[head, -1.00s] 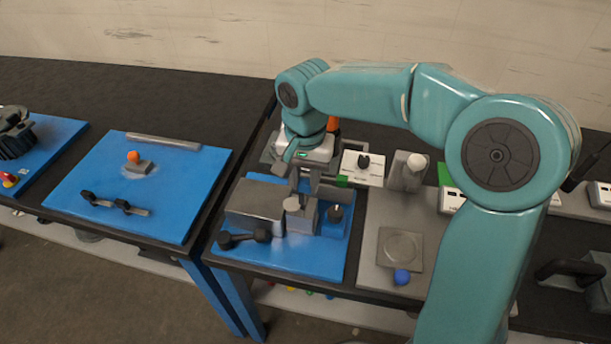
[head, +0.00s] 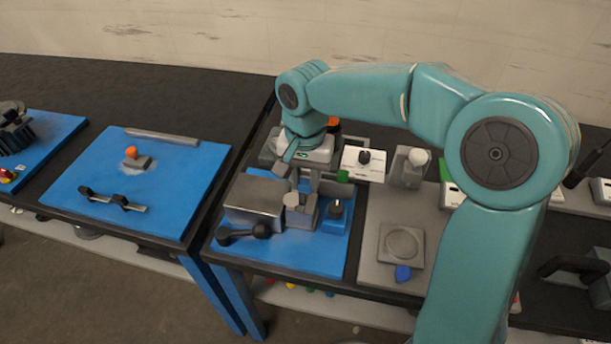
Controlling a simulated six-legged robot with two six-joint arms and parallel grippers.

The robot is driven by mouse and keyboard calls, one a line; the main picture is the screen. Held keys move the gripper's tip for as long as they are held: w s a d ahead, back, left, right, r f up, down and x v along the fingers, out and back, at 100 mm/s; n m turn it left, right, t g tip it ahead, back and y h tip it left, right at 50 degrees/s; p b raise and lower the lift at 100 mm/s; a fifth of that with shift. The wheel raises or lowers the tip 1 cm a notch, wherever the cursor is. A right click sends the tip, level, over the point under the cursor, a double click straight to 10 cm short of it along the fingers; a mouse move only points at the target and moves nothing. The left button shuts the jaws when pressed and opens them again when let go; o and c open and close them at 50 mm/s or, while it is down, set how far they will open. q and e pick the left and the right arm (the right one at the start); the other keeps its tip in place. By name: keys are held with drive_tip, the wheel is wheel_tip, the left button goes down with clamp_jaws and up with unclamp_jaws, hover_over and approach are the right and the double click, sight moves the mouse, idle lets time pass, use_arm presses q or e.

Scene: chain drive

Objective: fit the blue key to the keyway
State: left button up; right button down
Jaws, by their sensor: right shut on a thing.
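My right gripper (head: 306,186) points down over the blue plate on the middle bench. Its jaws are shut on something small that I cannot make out. Just below and beside the fingers are a grey round post (head: 291,199) and a grey block (head: 300,215). I cannot tell whether they touch. The blue key and the keyway cannot be clearly made out; the fingers and wrist cover that spot. My left gripper is not in view.
A large grey block (head: 255,201) stands left of the gripper, with a black double-ended handle (head: 243,233) in front. A blue block with a black knob (head: 336,213) is close on the right. White boxes (head: 363,163) stand behind. The left blue panel (head: 70,190) has free room.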

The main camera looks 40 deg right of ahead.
sight(305, 190)
drive_tip(key=shift+f+b, duration=1.65)
drive_tip(key=shift+f, duration=0.5)
drive_tip(key=c, duration=0.8)
unclamp_jaws()
drive_tip(key=shift+r, duration=0.1)
wheel_tip(305, 190, up, 16)
drive_tip(key=shift+r+p, duration=0.1)
drive_tip(key=shift+p, duration=1.05)
